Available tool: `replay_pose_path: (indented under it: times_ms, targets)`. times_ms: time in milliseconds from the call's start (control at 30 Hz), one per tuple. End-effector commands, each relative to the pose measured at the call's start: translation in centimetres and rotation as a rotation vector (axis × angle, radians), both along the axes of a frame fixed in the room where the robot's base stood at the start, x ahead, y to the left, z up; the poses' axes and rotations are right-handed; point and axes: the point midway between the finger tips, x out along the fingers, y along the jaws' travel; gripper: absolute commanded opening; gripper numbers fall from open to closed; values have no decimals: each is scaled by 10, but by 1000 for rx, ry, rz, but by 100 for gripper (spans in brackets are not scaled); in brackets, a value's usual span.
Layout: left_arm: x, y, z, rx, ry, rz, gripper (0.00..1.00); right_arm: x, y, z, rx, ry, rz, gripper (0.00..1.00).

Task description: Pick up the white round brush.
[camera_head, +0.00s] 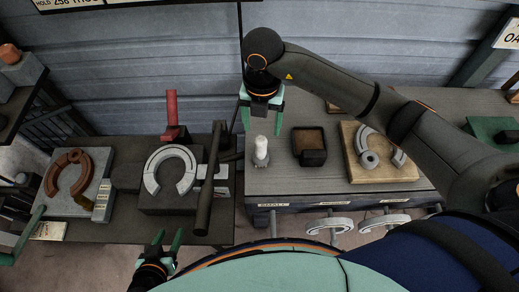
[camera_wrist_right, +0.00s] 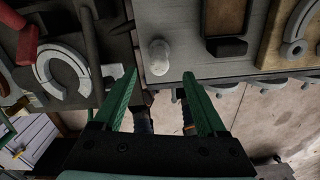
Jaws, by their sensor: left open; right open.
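The white round brush (camera_head: 261,148) stands upright near the left end of the right-hand workbench. My right gripper (camera_head: 261,122) is open and points down, above and behind the brush in the head view. In the right wrist view the brush (camera_wrist_right: 158,58) shows just beyond the gap between the open green fingertips (camera_wrist_right: 160,80), with nothing between them. It cannot be told whether the fingers touch it. My left gripper (camera_head: 168,240) is open and empty, low at the front edge of the left-hand bench.
A dark square box (camera_head: 309,158) stands right of the brush. A wooden board (camera_head: 395,174) with grey horseshoe parts lies further right. Left of the brush, across a gap, are a dark block with a grey horseshoe (camera_head: 152,182) and a long-handled hammer (camera_head: 206,195). Corrugated wall stands behind.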

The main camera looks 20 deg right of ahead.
Motion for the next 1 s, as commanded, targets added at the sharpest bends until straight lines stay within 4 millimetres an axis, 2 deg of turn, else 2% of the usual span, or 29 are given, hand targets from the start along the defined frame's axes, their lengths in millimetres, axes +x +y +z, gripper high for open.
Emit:
replay_pose_path:
  times_ms: [33, 200, 467, 700, 833, 1000]
  targets:
    - [0, 0, 0, 0, 1, 0, 50, -2, 0, -11, -1, 7, 1, 74]
    - [0, 0, 1, 0, 1, 0, 50, -2, 1, -41, 2, 6, 2, 74]
    - [0, 0, 2, 0, 1, 0, 50, -2, 1, -62, 4, 6, 4, 74]
    - [-1, 0, 5, 0, 1, 0, 50, -2, 2, -98, 4, 6, 3, 74]
    - [0, 0, 5, 0, 1, 0, 50, -2, 2, -107, 4, 3, 4, 74]
    - [0, 0, 5, 0, 1, 0, 50, -2, 2, -108, 4, 2, 5, 74]
